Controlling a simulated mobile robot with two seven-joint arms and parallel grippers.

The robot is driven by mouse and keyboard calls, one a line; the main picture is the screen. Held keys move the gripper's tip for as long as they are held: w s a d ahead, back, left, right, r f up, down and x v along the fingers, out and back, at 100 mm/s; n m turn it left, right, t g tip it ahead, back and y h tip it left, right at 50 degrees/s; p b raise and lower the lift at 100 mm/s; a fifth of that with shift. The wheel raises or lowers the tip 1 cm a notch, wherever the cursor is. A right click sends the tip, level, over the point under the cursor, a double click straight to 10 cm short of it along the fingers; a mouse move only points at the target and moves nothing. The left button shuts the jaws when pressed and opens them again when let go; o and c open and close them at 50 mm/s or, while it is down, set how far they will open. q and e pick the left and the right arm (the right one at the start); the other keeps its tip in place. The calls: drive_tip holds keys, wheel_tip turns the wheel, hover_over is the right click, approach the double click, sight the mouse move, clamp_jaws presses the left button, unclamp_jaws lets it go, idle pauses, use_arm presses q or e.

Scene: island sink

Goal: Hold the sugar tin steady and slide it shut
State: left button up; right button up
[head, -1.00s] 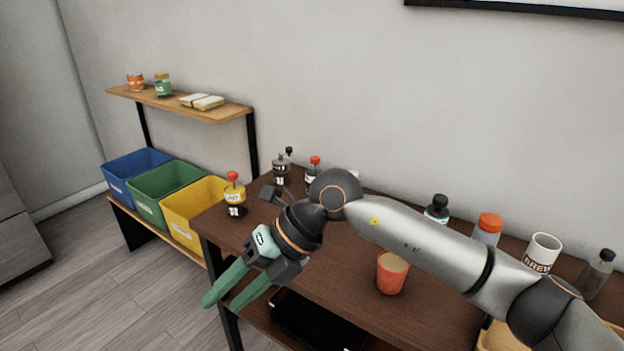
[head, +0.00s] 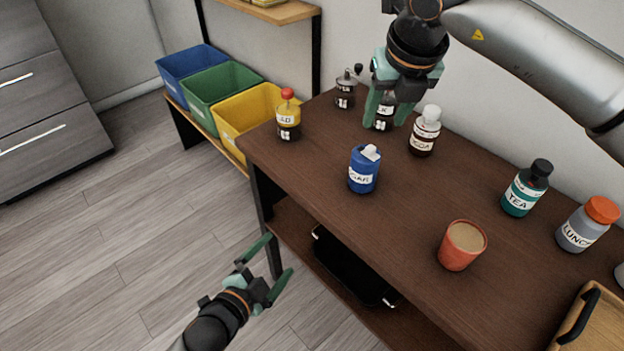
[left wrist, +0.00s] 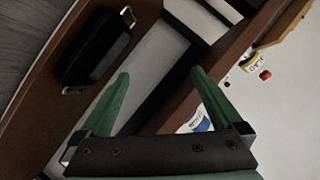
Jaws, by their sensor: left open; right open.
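The sugar tin (head: 362,172) is blue with a white label and stands upright near the table's left front. Its white lid piece (head: 371,153) sits on top toward the right; how far it covers the opening is unclear. My left gripper (head: 278,254) is open and empty, low in front of the table, below and left of the tin. In the left wrist view, its green fingers (left wrist: 161,76) are spread, with the blue-and-white tin (left wrist: 197,122) partly behind the right finger. My right gripper (head: 386,122) is open, pointing down behind the tin, in front of a dark labelled bottle it partly hides.
A yellow red-capped bottle (head: 288,115), a cocoa bottle (head: 424,132), a tea bottle (head: 526,189) and an orange cup (head: 462,246) stand around the tin. A black tray (head: 350,268) lies on the lower shelf. The tabletop between tin and cup is clear.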

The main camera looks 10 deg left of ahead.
use_arm(q)
drive_tip(key=w+d+r+m+t+h, duration=0.2)
drive_tip(key=w+r+m+t+h, duration=0.3)
drive_tip(key=r+m, duration=0.7)
drive_tip(key=m+g+h, duration=0.4)
drive_tip(key=m+g, duration=0.2)
drive_tip(key=m, duration=1.4)
approach(353, 169)
drive_tip(key=x, duration=1.1)
drive_tip(key=c, duration=1.5)
drive_tip(key=shift+o, duration=0.2)
drive_tip(key=shift+s, duration=0.1)
